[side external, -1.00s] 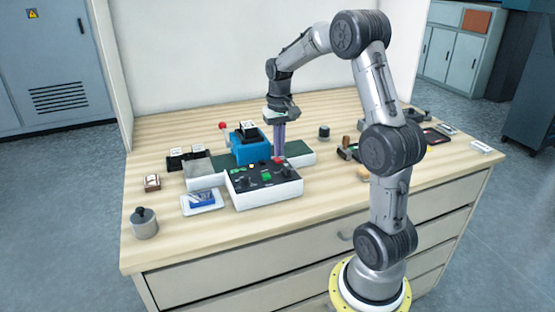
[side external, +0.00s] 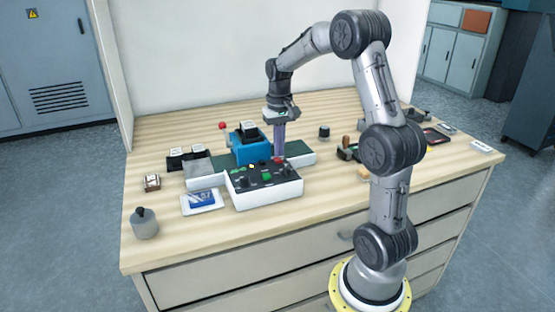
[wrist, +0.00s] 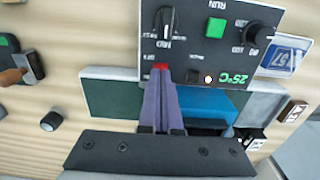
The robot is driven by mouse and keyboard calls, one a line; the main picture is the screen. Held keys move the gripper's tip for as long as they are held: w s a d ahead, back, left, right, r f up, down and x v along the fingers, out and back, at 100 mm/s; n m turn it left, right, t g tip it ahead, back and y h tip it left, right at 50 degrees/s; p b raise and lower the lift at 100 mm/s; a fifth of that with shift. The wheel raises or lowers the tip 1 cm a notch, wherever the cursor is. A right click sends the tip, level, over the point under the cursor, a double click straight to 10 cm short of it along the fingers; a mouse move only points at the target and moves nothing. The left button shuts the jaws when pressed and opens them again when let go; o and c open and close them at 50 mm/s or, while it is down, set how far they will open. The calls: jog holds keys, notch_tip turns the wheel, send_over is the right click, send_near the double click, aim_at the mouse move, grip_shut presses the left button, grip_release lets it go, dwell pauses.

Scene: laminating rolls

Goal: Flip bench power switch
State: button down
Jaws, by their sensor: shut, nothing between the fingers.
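The control panel (side external: 262,184) is a white box with a black sloped face, near the middle of the bench. In the wrist view its face (wrist: 189,57) carries a knob, a green button, a dial, a lit round lamp and a green "25°C" readout. A small red part (wrist: 160,67) shows at the panel edge, right at my fingertips; I take it for the power switch, but its position is hidden. My gripper (side external: 279,156) points down at the panel's back edge. Its purple fingers (wrist: 161,72) are together and empty, touching or nearly touching the red part.
A blue machine (side external: 250,149) stands behind the panel, on a long white and green base (side external: 300,153). A tray with a blue card (side external: 201,201) and a grey pot (side external: 144,225) are at left. A wooden-handled stamp (side external: 346,142) is at right. Bare bench lies in front.

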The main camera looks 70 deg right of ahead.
aim_at(279, 161)
jog(key=shift+f, duration=1.05)
dwell(0.4)
jog(key=shift+r, duration=3.55)
jog(key=shift+a, duration=0.1)
jog(key=s+a+r+n+t, duration=0.2)
jog(key=a+r, duration=0.3)
jog(key=a, duration=0.4)
jog(key=s+a+r+n+t, duration=0.1)
jog(key=s+a+r+n, duration=0.2)
jog(key=a, duration=0.5)
jog(key=s+a+f+n+t, duration=0.2)
jog(key=s+a+f+n, duration=0.2)
jog(key=s+a, duration=0.4)
jog(key=shift+s+f+t, duration=0.3)
jog(key=shift+s+f, duration=0.45)
jog(key=shift+s, duration=0.45)
